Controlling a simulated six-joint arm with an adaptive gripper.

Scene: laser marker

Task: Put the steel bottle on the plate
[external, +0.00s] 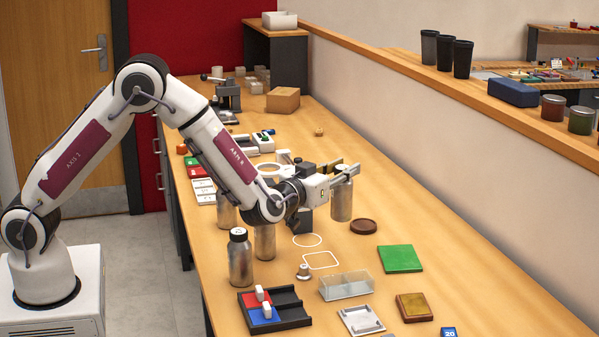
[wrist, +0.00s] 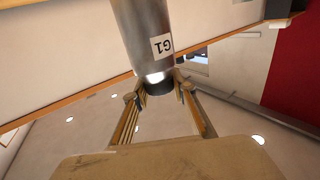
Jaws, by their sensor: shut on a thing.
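My gripper (external: 344,174) is shut on the dark top of a steel bottle (external: 342,201), which hangs upright below the fingers. I cannot tell whether its base touches the table. In the wrist view the fingers (wrist: 157,88) close around its dark cap, and its steel body (wrist: 140,30) bears a label reading G1. A green square plate (external: 401,259) lies flat to the right and nearer the camera. A brown round disc (external: 363,227) lies just right of the bottle's base. A grey metal plate (external: 361,320) lies at the front. I cannot tell which is the task's plate.
Other steel bottles (external: 240,260) stand left of the held one, partly behind my arm. A clear box (external: 346,285), a black tray (external: 292,318) with red and blue compartments and a brown block (external: 414,307) are nearer. White outlines (external: 320,260) mark bare table. A low wall bounds the right.

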